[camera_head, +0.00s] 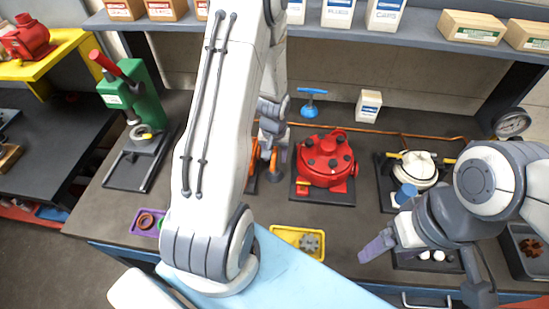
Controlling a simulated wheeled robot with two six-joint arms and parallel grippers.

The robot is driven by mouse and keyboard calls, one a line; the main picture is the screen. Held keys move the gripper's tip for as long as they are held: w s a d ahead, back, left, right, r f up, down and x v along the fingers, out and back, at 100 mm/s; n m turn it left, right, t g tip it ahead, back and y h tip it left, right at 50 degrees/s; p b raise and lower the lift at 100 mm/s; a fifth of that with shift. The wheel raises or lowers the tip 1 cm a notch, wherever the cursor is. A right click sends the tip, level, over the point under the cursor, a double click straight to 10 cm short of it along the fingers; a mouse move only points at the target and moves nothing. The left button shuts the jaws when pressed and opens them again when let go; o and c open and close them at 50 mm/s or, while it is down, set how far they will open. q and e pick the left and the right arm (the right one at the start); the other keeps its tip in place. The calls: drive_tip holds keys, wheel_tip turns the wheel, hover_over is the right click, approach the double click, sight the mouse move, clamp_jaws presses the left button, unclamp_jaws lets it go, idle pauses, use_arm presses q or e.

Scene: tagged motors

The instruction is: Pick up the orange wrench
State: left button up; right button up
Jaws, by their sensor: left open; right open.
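I cannot make out an orange wrench for certain. An orange object (253,158) shows on the bench just behind my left arm, mostly hidden by the arm and gripper, so its shape is unclear. My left gripper (271,152) points down right at this object; contact cannot be told. It is open. My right gripper (371,250) is open over the front of the bench, right of the yellow tray, with nothing seen in it.
A red motor (326,160) and a white motor (415,169) stand on dark mats. A yellow tray (284,232) and purple tray (139,215) lie near the front edge. A green press (146,100) stands left. A shelf (400,36) with boxes spans the back.

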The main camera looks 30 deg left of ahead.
use_arm(q)
wheel_tip(320, 180, down, 3)
drive_tip(key=shift+w+a+r+b, duration=0.1)
drive_tip(key=shift+w+r+b, duration=0.1)
drive_tip(key=shift+b, duration=0.25)
drive_tip(key=shift+s, duration=0.1)
clamp_jaws()
drive_tip(key=shift+r, duration=0.1)
idle(0.9)
